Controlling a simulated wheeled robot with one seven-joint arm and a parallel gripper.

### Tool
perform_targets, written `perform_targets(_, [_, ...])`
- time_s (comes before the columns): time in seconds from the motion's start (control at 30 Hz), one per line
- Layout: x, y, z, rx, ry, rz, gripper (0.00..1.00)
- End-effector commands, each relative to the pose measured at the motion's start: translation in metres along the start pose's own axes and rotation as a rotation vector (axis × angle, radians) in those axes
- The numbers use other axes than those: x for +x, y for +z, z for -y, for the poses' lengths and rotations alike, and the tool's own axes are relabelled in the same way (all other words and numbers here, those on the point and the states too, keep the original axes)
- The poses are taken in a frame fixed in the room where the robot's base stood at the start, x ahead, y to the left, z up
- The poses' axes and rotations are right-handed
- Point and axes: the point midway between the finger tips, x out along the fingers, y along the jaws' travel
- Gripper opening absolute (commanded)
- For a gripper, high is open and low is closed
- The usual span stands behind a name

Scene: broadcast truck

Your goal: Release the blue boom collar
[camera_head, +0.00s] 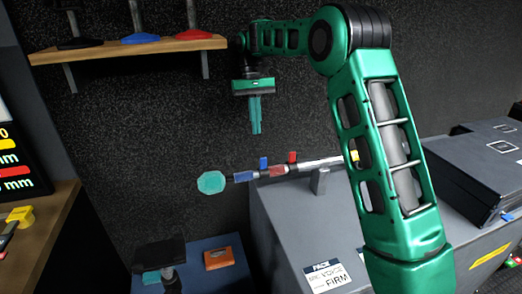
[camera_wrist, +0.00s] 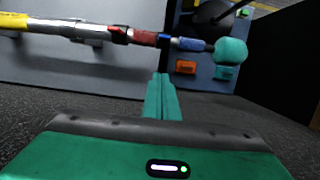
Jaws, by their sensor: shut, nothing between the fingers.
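The boom pole (camera_head: 322,162) lies roughly level across a grey case, with a teal octagonal end (camera_head: 211,182) at its left. The blue boom collar (camera_head: 245,176) is on the pole just right of that end, with a blue lever (camera_head: 263,162) standing up beside it. A red collar (camera_head: 278,170) with a red lever (camera_head: 292,157) follows to the right. The blue collar also shows in the wrist view (camera_wrist: 188,44). My green gripper (camera_head: 255,130) hangs above the pole near the blue lever, fingers pointing down. It is shut, empty and apart from the pole.
A wooden shelf (camera_head: 130,48) with a red and a blue base is at the upper left. A grey case (camera_head: 300,235) with a paper label (camera_head: 328,277) supports the pole. A blue surface (camera_head: 232,268) with an orange block (camera_head: 218,258) lies below. Dark boxes (camera_head: 480,165) are at right.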

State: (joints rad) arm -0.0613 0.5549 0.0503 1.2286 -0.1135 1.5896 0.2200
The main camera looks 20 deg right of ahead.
Motion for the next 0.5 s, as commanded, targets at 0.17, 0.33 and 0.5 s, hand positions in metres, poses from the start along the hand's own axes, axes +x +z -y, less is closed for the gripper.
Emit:
perform_targets(0.17, [0.035, 0.001, 0.001, -0.002, 0.001, 0.004, 0.0])
perform_targets(0.33, [0.066, 0.001, 0.0, 0.0, 0.001, 0.003, 0.0])
perform_targets(0.5, [0.07, 0.023, 0.0, -0.001, 0.0, 0.001, 0.0])
